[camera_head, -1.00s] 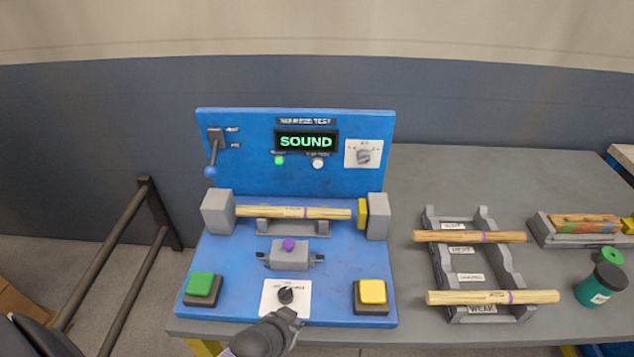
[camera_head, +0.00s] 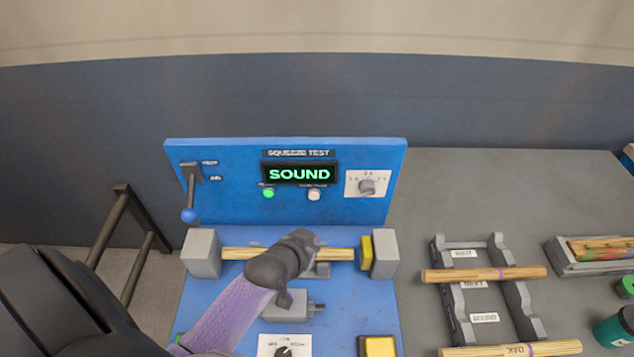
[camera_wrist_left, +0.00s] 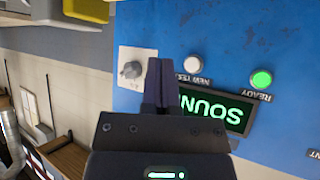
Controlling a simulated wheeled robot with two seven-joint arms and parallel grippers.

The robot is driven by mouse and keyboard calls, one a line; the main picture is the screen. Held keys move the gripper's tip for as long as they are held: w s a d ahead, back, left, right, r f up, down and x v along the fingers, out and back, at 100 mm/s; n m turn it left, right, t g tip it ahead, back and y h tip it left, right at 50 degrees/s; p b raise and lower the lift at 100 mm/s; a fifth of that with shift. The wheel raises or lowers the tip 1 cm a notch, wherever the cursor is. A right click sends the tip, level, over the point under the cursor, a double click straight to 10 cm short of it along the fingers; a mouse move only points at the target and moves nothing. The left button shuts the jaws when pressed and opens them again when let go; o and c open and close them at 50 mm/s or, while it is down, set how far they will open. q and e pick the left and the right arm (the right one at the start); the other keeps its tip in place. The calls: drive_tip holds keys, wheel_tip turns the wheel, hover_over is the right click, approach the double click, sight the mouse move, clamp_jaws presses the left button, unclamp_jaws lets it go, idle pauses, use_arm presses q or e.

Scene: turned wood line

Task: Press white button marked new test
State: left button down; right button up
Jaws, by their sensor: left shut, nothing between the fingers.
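The white button (camera_head: 314,194) sits on the blue upright panel (camera_head: 230,170), below the display (camera_head: 299,173) reading SOUND. In the left wrist view the white button (camera_wrist_left: 192,65) has an upside-down NEW TEST label beside it. My left gripper (camera_head: 307,238) is shut and empty. In the head view it shows below the button, in front of the wooden rod (camera_head: 240,254), hiding the rod's middle. In the left wrist view its fingertips (camera_wrist_left: 161,63) appear left of the button, with no contact visible. My right gripper is in neither view.
A lit green light (camera_head: 268,194) is left of the button and a dial (camera_head: 367,186) is right of it. A lever (camera_head: 190,200) hangs at the panel's left. A rack with rods (camera_head: 450,285) stands on the table to the right.

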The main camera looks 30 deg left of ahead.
sight(314, 195)
use_arm(q)
drive_tip(key=w+a+b, duration=0.4)
drive_tip(key=w+b, duration=0.1)
drive_tip(key=w, duration=0.2)
drive_tip(key=shift+w+a, duration=0.15)
drive_tip(key=shift+a, duration=0.1)
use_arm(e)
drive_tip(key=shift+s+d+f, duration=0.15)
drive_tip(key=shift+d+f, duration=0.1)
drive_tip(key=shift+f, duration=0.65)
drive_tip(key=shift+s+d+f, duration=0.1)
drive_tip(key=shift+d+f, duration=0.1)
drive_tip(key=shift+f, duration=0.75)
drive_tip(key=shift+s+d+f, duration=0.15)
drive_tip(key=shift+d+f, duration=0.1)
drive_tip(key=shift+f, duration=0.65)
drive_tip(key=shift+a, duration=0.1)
use_arm(q)
drive_tip(key=shift+w, duration=0.1)
drive_tip(key=shift+w+a+b, duration=0.25)
drive_tip(key=shift+b, duration=0.05)
